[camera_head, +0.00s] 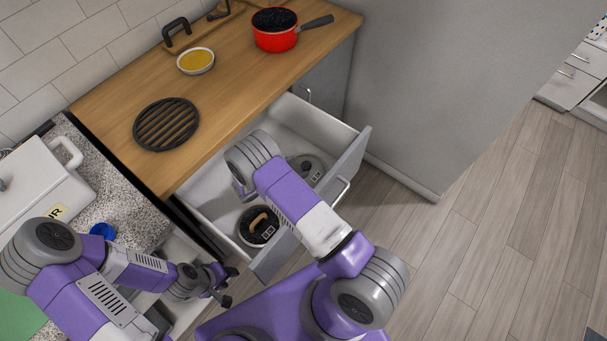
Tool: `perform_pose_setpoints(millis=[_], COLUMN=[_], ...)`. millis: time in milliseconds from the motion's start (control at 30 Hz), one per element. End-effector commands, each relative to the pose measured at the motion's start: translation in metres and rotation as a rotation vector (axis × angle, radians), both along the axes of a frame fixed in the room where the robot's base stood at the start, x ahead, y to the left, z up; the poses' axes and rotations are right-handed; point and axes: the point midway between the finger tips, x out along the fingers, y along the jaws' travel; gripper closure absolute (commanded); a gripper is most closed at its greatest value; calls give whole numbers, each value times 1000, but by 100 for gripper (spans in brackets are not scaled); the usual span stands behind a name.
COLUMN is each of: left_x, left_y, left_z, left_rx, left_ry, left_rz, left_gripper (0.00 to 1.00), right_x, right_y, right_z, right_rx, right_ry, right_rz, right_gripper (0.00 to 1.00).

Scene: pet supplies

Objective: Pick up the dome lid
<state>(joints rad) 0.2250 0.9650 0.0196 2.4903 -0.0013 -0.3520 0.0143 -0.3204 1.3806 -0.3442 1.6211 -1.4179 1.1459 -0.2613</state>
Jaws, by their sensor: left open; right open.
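Two lids lie in the open drawer (346,164). One is dark and round with a tan handle and a label (258,226), near the drawer's left end. The other is grey with a dark knob (307,168), further back and partly covered by my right arm. I cannot tell from their shape which is the dome lid. My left gripper (228,285) is open and empty, below and left of the dark lid, outside the drawer. My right arm reaches across the drawer; its gripper is hidden behind the arm.
On the wooden counter are a black round grate (166,124), a bowl of yellow liquid (195,61) and a red saucepan (275,30). A white lidded box (38,185) and a blue item (103,231) sit on the speckled counter.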

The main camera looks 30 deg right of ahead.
Motion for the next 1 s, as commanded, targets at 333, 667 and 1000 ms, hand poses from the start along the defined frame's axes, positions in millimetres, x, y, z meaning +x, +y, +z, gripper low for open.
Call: perform_pose_setpoints(millis=[333,667,1000], left_x=[0,0,0], left_y=[0,0,0], left_z=[-9,-18,-18], left_rx=[0,0,0], left_ry=[0,0,0], left_rz=[-1,0,0], left_gripper=[57,57,57], right_x=[5,11,11], right_y=[-28,-64,-66], right_z=[-19,-39,-39], right_rx=[0,1,0], right_ry=[-1,-1,0], right_rz=[-3,-2,1], right_gripper=[29,29,41])
